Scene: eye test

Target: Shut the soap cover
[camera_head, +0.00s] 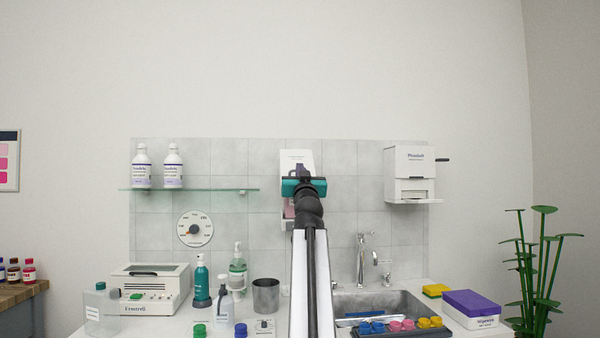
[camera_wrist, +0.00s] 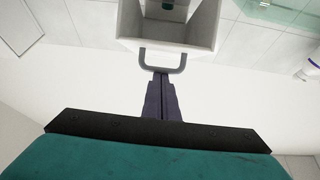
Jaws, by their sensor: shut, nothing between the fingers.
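The white soap dispenser (camera_head: 297,159) is on the tiled wall, mostly hidden behind my arm in the head view; a pinkish part shows low on it. In the wrist view its cover (camera_wrist: 207,35) looks like an open white box-like part, grey inside, with a grey U-shaped handle (camera_wrist: 180,64) on its near edge. A small green thing shows deeper inside. My gripper (camera_wrist: 162,77) is shut and empty, its dark fingertips at the middle of the handle; whether they touch I cannot tell. Its teal body (camera_head: 290,187) is before the dispenser in the head view.
A glass shelf (camera_head: 225,190) with two white bottles (camera_head: 142,168) is left of the dispenser. A white wall box (camera_head: 411,160) with a dark side lever is on the right. Below are a counter with bottles, a metal cup (camera_head: 266,296), a faucet (camera_head: 362,262) and a sink.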

